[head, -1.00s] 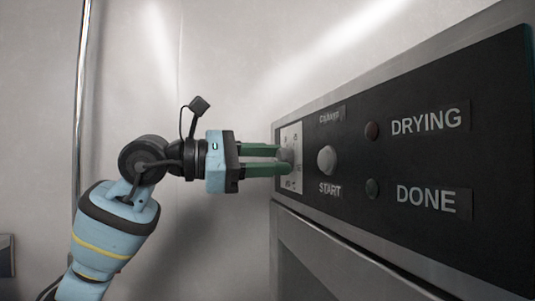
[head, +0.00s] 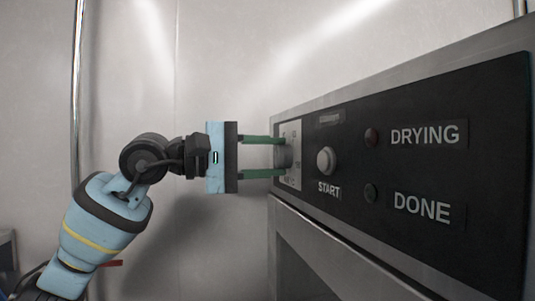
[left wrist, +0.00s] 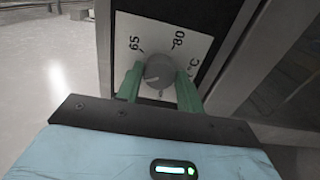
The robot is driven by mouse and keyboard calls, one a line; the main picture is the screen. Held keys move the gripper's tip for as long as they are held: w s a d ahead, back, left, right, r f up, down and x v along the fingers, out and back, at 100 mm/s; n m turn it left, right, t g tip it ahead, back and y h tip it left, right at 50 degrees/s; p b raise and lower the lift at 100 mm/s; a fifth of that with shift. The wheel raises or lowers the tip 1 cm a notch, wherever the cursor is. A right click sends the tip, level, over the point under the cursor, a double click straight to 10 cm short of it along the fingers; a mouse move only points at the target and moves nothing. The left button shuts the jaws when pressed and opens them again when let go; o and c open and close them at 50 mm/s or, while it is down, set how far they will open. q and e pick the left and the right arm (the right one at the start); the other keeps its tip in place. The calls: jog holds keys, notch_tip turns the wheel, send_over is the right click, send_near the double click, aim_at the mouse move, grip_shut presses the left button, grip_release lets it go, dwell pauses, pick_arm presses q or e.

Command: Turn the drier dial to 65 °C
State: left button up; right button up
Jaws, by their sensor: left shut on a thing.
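The drier dial (head: 285,155) is a round grey knob on a pale label plate (head: 293,128) at the left end of the drier's black front panel. In the left wrist view the dial (left wrist: 159,69) sits below and between the printed 65 (left wrist: 136,43) and 80 (left wrist: 179,39). My left gripper (head: 281,158) reaches in from the left, its green fingers shut on the dial from two sides. The fingers also show around the dial in the left wrist view (left wrist: 160,74). I cannot tell for sure where the dial points. My right gripper is not in view.
A metal pole (head: 78,90) stands at the left. The space before the pale wall is free around my arm.

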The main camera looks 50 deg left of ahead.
pick_arm(q)
jog(key=m, duration=1.2)
jog(key=shift+p, duration=0.35)
jog(key=shift+m, duration=0.3)
jog(key=o, duration=1)
